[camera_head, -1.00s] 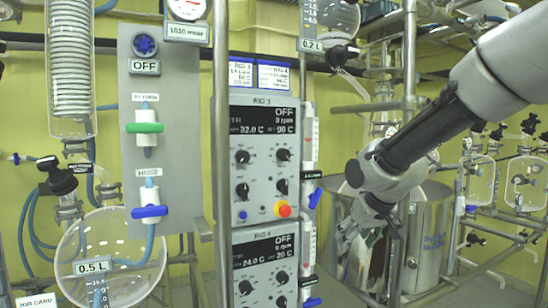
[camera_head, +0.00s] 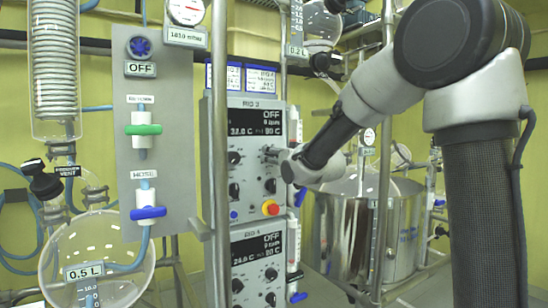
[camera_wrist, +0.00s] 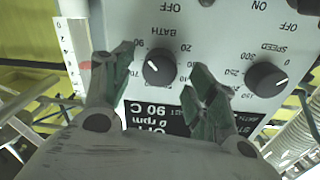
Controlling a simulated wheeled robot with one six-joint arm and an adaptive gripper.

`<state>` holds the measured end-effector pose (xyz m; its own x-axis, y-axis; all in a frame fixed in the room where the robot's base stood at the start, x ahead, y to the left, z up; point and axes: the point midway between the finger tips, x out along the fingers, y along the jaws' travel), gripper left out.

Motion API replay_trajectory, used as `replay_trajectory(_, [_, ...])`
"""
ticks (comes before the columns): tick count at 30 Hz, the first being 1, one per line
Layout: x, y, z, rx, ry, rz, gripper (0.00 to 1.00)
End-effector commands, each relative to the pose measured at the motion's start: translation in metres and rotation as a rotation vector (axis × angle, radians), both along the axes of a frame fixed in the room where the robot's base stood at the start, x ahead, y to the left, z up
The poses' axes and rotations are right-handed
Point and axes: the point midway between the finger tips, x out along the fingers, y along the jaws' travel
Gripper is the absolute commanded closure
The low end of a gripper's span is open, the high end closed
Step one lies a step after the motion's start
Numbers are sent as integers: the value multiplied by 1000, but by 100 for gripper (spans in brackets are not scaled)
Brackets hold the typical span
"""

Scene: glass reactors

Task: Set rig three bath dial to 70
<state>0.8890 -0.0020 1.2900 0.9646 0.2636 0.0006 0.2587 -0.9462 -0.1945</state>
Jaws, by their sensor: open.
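The rig 3 control panel (camera_head: 252,205) stands in the middle of the head view; its display (camera_head: 257,122) reads OFF, with a set value that looks like 90 C. The wrist view shows this panel upside down, and its display (camera_wrist: 160,118) reads 90 C. The black bath dial (camera_wrist: 159,68) sits there between my fingers, its white mark toward the picture's left. My gripper (camera_wrist: 164,68) is open, with one finger on each side of the dial; contact is not clear. In the head view my gripper (camera_head: 274,154) is at the panel's upper right and hides the bath dial.
The speed dial (camera_wrist: 266,79) is close beside one finger. The rig 4 panel (camera_head: 257,268) is below. Upright metal posts (camera_head: 219,150) and a steel vessel (camera_head: 400,235) stand near.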

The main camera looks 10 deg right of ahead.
Motion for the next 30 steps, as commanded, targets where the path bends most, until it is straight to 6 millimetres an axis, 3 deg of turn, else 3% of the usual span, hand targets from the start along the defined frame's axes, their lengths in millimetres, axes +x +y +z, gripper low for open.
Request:
replay_trajectory(4, [13, 4, 0, 0, 0, 0, 42])
replay_trajectory(12, [15, 4, 0, 0, 1, 0, 42])
replay_trajectory(13, [15, 4, 0, 0, 1, 0, 44])
replay_trajectory(20, [15, 4, 0, 0, 1, 0, 86])
replay_trajectory(30, [15, 4, 0, -28, -9, 0, 88])
